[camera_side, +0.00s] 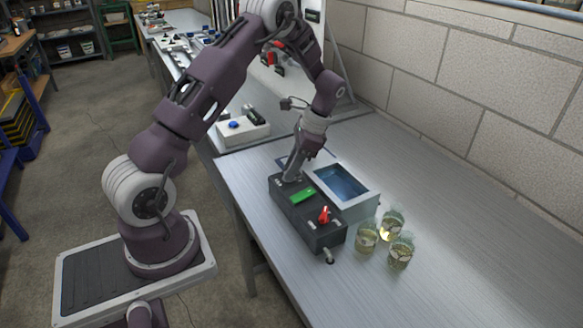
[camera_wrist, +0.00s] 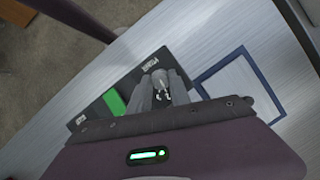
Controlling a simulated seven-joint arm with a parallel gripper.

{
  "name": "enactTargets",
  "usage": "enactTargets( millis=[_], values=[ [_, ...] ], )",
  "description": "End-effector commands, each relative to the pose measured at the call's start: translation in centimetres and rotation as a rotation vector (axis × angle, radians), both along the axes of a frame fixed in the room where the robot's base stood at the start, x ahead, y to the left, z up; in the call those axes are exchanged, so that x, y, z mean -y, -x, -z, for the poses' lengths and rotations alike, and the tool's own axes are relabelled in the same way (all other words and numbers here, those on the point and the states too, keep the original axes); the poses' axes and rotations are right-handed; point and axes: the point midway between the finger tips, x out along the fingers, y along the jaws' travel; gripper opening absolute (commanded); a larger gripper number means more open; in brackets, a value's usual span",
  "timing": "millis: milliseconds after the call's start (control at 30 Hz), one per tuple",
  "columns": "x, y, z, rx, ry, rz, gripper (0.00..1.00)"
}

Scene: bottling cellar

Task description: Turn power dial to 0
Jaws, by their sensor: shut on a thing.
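A dark control box (camera_side: 330,236) stands on the metal table with a green display (camera_side: 302,195) on top. My gripper (camera_side: 291,177) points down at the far end of the box. In the wrist view my gripper (camera_wrist: 162,98) is shut around the power dial (camera_wrist: 161,88), beside a "POWER" label (camera_wrist: 150,60). The fingers cover much of the dial, and I cannot read its setting. The green display also shows in the wrist view (camera_wrist: 114,102), left of the fingers.
A red knob (camera_side: 324,214) is on the near part of the box. A bath with blue liquid (camera_side: 340,182) adjoins the box on the right. Several glass jars (camera_side: 400,252) stand beside it. The table's right front (camera_side: 480,270) is clear. A block wall runs behind.

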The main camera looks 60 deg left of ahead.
Motion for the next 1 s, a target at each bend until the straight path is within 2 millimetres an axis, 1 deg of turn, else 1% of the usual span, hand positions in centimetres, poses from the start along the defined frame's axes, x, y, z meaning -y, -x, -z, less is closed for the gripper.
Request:
enactTargets(
  millis=[300, 600, 800, 1000],
  values=[
    [-0.33, -0.11, -0.04, 0.001, 0.000, -0.302, 0.00],
    [-0.51, -0.14, -0.05, 0.002, 0.000, -0.561, 0.00],
    [-0.62, -0.07, -0.04, 0.001, 0.000, -0.694, 0.00],
    [-0.69, -0.06, -0.03, 0.002, -0.001, -0.781, 0.00]
  ],
)
